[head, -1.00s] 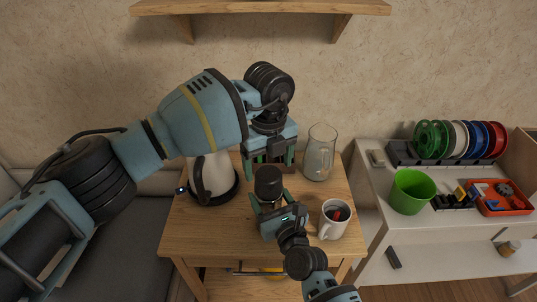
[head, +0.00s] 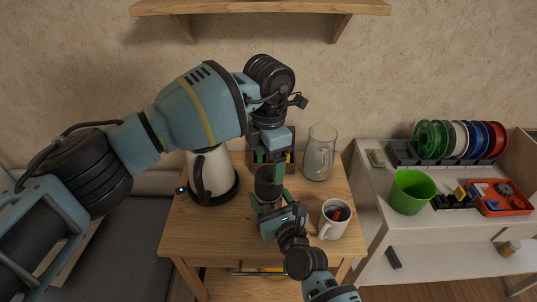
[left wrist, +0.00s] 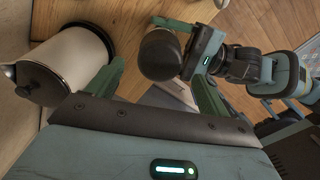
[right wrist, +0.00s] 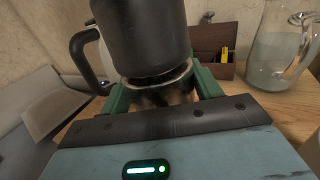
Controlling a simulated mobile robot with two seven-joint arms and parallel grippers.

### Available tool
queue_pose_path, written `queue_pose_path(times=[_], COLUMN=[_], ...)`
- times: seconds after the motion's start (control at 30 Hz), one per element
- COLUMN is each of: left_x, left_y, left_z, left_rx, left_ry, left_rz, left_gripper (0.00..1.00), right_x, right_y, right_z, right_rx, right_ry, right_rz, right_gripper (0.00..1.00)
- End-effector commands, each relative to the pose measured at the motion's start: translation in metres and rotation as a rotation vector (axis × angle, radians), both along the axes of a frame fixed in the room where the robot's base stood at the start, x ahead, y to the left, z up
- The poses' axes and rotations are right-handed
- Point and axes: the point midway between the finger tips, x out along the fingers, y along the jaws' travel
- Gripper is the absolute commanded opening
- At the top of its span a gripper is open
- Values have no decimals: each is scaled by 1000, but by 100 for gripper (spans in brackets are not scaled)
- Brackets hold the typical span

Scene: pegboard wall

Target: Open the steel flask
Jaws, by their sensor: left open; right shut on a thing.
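The steel flask has a large dark cap (head: 267,189) and stands on the small wooden table. In the right wrist view, its dark cap (right wrist: 142,35) rises above a narrow metallic body (right wrist: 165,88) that sits between my right fingers. My right gripper (head: 269,206) is shut on the flask from the front. My left gripper (head: 268,158) is open and points down, just above and behind the cap. In the left wrist view, the round cap (left wrist: 160,53) lies between and beyond the open fingers, apparently not touched. The flask's lower body is mostly hidden in the head view.
A white kettle (head: 217,172) with a black handle stands close to the left. A glass jug (head: 319,155) is at the back right and a white mug (head: 332,222) at the front right. A brown box (right wrist: 213,62) is behind the flask. A wall shelf (head: 260,7) hangs above.

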Motion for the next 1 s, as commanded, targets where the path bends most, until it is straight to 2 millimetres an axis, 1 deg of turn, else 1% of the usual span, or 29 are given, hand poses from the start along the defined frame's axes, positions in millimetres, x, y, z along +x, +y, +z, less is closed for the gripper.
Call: queue_pose_path(times=[0.1,0.4,0.6,0.8,1.0], left_x=[0,0,0,0,0], left_y=[0,0,0,0,0], left_z=[2,5,8,9,10], left_rx=[1,1,1,1,2], left_ry=[-1,0,0,0,-1], left_rz=[-186,-673,-969,-1158,-1218], left_gripper=[80,80,80,80,80], right_x=[0,0,0,0,0], right_y=[0,0,0,0,0], right_z=[-1,-1,-1,-1,-1], right_rx=[-1,-1,-1,-1,-1], right_ry=[1,1,1,1,1], right_rz=[0,0,0,0,0], right_gripper=[0,0,0,0,0])
